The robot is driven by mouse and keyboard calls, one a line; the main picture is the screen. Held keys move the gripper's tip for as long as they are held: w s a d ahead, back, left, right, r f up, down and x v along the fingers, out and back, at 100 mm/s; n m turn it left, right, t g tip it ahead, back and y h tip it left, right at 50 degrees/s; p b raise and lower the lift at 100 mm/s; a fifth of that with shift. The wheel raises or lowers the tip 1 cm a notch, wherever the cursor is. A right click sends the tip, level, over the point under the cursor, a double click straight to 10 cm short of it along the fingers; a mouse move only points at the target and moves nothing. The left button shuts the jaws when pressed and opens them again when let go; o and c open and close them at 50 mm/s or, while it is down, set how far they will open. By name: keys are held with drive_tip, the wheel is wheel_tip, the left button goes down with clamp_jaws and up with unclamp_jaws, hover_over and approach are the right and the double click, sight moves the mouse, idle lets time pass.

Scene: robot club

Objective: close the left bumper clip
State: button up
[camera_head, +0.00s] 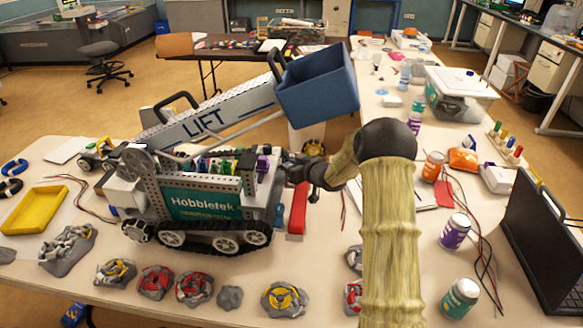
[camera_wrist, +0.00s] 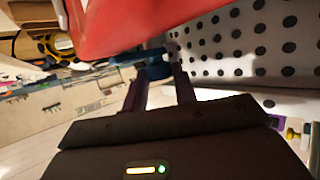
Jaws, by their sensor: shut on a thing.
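The Hobbletek tracked robot (camera_head: 200,205) stands on the table, its red bumper (camera_head: 298,208) at its right end. My gripper (camera_head: 306,178) reaches that end from the right, just above the bumper. In the wrist view, the fingers of my gripper (camera_wrist: 160,82) are closed on a small dark blue piece (camera_wrist: 150,58), which appears to be the bumper clip. The red bumper (camera_wrist: 125,25) fills the top there, beside a perforated grey plate (camera_wrist: 235,45). The fingers partly cover the clip, so I cannot tell whether it is latched.
The lift arm (camera_head: 205,118) and its blue bucket (camera_head: 318,85) rise above my gripper. Paint jars (camera_head: 456,232), wires and a black laptop (camera_head: 545,245) stand to the right. Several wheel parts (camera_head: 195,288) lie along the table's front.

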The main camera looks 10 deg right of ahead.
drive_tip(key=o, duration=1)
drive_tip(key=shift+c, duration=0.2)
drive_tip(key=shift+s+d, duration=0.1)
drive_tip(key=v, duration=1.7)
drive_tip(key=shift+d, duration=0.2)
drive_tip(key=s+a+r+m+g+h+p, duration=0.1)
drive_tip(key=s+a+r+g+h+p, duration=0.1)
drive_tip(key=s, duration=0.6)
drive_tip(key=s+a+r+m+g+h+p, duration=0.2)
drive_tip(key=s+r+g+p, duration=0.2)
drive_tip(key=s, duration=0.5)
drive_tip(key=s+a+r+m+g+h+p, duration=0.1)
drive_tip(key=s+a+r+m+g+p, duration=0.1)
drive_tip(key=s+p, duration=0.3)
drive_tip(key=s+a+r+g, duration=0.1)
drive_tip(key=s, duration=0.2)
drive_tip(key=shift+s+h, duration=0.35)
drive_tip(key=shift+h, duration=0.05)
